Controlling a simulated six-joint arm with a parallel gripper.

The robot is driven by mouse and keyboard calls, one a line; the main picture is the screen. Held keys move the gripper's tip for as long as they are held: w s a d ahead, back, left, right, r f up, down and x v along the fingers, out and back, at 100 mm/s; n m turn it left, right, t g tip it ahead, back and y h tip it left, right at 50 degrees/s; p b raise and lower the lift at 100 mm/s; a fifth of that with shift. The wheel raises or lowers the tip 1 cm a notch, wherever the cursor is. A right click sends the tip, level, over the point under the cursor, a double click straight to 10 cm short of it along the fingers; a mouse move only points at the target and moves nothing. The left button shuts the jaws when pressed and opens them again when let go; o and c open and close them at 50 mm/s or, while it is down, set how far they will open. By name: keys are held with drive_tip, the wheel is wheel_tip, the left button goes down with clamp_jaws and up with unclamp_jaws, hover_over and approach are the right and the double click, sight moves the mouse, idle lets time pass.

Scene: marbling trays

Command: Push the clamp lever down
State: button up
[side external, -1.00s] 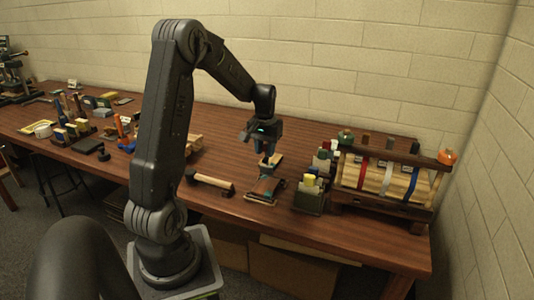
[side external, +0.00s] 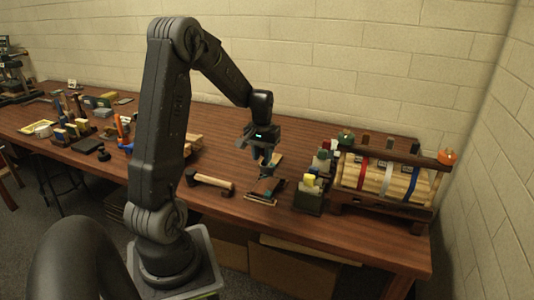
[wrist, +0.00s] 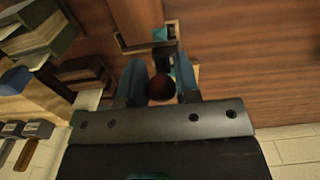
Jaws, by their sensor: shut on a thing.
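The clamp (side external: 262,201) sits near the front edge of the wooden bench, below my gripper. My gripper (side external: 267,171) points down just over it. In the wrist view the two blue fingers of my gripper (wrist: 160,84) are on either side of a dark red round knob (wrist: 160,88), which appears to be the end of the clamp lever. The fingers are shut on this knob. A metal bar and teal part of the clamp (wrist: 172,42) show just past the fingertips. The rest of the lever is mostly hidden by the fingers, so its exact angle is unclear.
A mallet (side external: 211,182) lies left of the clamp. A box with colored items (side external: 308,202) stands close on the right, beside a wooden rack of rolls (side external: 372,180). Several tools and blocks crowd the left of the bench. Bare bench (side external: 220,145) lies behind the mallet.

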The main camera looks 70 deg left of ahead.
drive_tip(key=shift+s+d+f, duration=0.25)
drive_tip(key=o, duration=0.5)
drive_tip(key=shift+w+a+r, duration=0.15)
drive_tip(key=shift+w+a+r, duration=0.15)
drive_tip(key=shift+w+a, duration=0.05)
drive_tip(key=shift+c, duration=0.3)
